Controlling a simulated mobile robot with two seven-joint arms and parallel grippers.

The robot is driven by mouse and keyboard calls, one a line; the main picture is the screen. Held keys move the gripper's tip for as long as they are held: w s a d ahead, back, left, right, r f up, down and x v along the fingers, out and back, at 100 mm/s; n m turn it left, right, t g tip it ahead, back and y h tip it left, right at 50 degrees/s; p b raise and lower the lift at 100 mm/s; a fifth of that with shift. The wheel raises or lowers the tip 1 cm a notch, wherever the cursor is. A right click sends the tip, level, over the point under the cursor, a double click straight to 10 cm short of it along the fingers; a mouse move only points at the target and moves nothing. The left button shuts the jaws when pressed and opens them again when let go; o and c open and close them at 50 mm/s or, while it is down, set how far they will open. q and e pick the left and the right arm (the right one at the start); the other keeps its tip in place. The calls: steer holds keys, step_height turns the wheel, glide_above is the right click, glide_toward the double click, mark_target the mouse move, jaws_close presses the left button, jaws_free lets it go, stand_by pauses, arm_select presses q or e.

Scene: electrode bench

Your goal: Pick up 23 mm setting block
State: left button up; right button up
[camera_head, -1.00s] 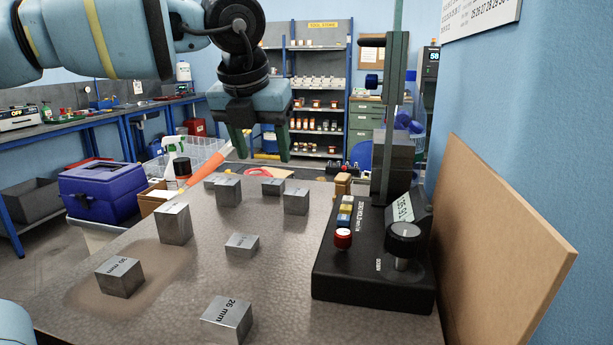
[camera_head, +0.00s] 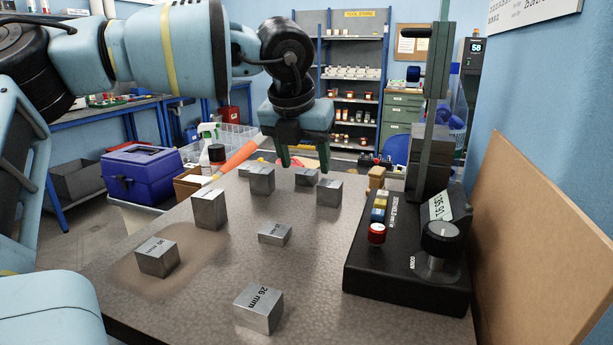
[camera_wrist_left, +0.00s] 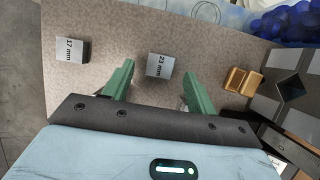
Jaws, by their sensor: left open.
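The 23 mm setting block (camera_wrist_left: 159,66) is a grey metal block with its label facing up in the left wrist view. It lies on the bench ahead of my left gripper (camera_wrist_left: 151,88), roughly in line with the gap between the green fingers. In the head view it appears to be the far block (camera_head: 305,178) just below the fingertips. My left gripper (camera_head: 306,168) is open, points down and has nothing between its fingers. A 17 mm block (camera_wrist_left: 71,49) lies to the left in the wrist view. My right gripper is not in view.
Near blocks include the 26 mm block (camera_head: 259,308) and a tall block (camera_head: 210,208). Another block (camera_head: 329,192) sits close to the gripper's right. A black gauge stand (camera_head: 405,270) and brass piece (camera_head: 376,177) are at right. A blue toolbox (camera_head: 145,175) stands left.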

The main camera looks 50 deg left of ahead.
arm_select(q)
steer(key=shift+x, duration=1.2)
steer(key=c, duration=1.2)
steer(key=shift+r, duration=0.15)
steer(key=shift+r, duration=0.55)
step_height(320, 180, up, 2)
steer(key=shift+r, duration=0.15)
steer(key=s+a, duration=0.3)
steer(key=s+a+r+b, duration=0.1)
steer(key=s+a, duration=0.7)
steer(key=shift+s+a+r, duration=0.1)
steer(key=shift+a+r, duration=0.1)
